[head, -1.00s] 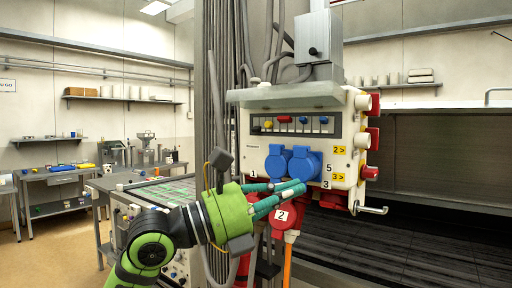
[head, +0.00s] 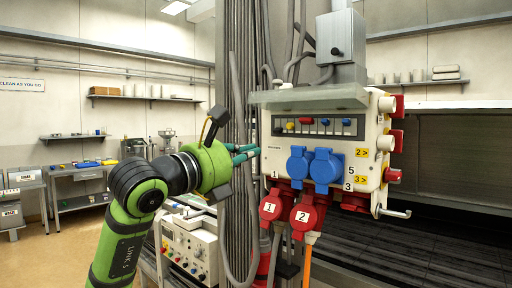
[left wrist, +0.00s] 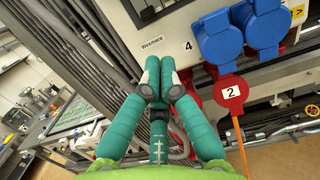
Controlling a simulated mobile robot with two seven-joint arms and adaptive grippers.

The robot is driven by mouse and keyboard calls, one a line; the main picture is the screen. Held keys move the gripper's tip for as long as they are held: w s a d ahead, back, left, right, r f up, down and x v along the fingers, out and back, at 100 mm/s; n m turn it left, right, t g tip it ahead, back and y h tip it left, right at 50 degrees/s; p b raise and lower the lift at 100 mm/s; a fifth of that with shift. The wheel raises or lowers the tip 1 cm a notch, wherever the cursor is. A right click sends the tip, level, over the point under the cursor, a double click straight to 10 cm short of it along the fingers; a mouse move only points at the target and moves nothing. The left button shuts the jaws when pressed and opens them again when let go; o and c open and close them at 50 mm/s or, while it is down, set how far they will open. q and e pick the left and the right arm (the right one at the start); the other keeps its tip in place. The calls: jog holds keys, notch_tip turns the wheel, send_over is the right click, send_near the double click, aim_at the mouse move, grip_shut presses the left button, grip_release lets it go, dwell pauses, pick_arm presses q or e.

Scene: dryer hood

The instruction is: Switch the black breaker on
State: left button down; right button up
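The breaker row (head: 316,127) sits in a dark window on the front of the white power box (head: 262,145), in the head view. Yellow, red and blue levers show there; the black breaker is too small and dark to make out surely. My left gripper (head: 250,152) is left of the box and lower than the breaker row, its teal fingers pointing right. In the left wrist view its fingertips (left wrist: 159,82) are drawn together with nothing between them. The lower edge of the breaker window (left wrist: 145,12) shows at the top there. My right gripper is not in view.
A clear hood (head: 310,97) juts out above the breakers. Blue sockets (head: 297,163) and red plugs (head: 270,207) with hanging cables are below. Grey vertical pipes (head: 240,80) stand behind my left gripper. Red connectors (head: 396,140) stick out on the box's right side.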

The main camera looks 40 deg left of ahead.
aim_at(282, 143)
pick_arm(q)
jog(key=w+p, duration=0.1)
jog(key=w, duration=0.1)
jog(key=w+p, duration=0.1)
jog(key=w, duration=0.2)
jog(key=w+r+p, duration=0.1)
jog(key=w, duration=0.1)
jog(key=shift+w+d+p, duration=0.2)
jog(key=shift+d+p, duration=0.15)
jog(key=shift+p, duration=0.05)
jog(key=shift+w, duration=0.5)
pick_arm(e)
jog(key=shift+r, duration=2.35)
